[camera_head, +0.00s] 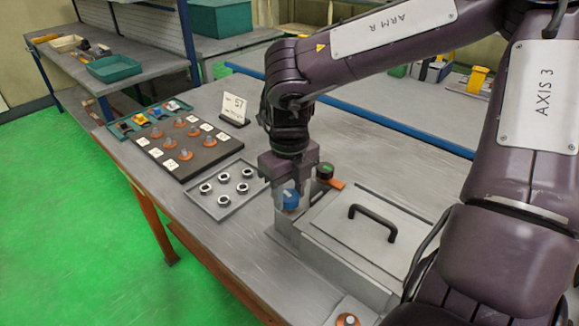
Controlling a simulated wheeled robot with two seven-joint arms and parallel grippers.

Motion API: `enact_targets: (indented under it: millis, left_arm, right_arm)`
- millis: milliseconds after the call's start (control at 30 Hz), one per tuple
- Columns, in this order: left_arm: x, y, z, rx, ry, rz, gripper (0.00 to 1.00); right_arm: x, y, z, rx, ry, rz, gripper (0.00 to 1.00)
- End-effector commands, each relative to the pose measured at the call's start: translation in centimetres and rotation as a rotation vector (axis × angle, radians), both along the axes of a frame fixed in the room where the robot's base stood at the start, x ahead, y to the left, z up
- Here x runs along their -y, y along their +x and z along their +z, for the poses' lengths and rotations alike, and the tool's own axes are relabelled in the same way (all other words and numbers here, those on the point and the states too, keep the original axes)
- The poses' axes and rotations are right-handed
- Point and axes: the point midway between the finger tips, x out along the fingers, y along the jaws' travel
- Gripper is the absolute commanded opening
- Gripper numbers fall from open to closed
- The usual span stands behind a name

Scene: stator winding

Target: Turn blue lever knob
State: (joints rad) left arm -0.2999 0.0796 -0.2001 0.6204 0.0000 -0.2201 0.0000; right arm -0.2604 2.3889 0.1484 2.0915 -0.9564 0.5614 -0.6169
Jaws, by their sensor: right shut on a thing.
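The blue lever knob (290,199) sits on top of the grey machine box near the table's front edge. My right gripper (290,194) points down over it, with its fingers on either side of the knob, and is shut on it. Part of the knob is hidden behind the fingers. My left gripper is not in view.
A dark cylinder (324,171) stands just behind the knob. A grey lid with a black handle (373,220) lies to the right. A tray of rings (215,190), a dark board (187,150) with labelled parts and a "57" sign (234,108) stand to the left.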

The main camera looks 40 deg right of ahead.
Motion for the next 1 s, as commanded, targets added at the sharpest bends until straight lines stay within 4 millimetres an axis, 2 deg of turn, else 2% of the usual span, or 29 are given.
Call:
enact_targets:
  millis: [300,800,833,1000]
  left_arm:
    - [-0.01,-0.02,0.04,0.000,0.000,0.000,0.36]
    - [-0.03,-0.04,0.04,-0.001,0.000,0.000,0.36]
    - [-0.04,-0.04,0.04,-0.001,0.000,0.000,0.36]
    - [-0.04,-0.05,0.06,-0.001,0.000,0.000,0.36]
  right_arm:
    - [-0.10,-0.44,-0.46,-0.015,0.005,0.110,0.17]
    - [-0.12,-0.43,-0.47,-0.015,0.006,0.128,0.17]
    - [-0.12,-0.43,-0.47,-0.015,0.006,0.128,0.41]
    - [-0.08,-0.28,-0.32,-0.010,0.003,0.127,0.61]
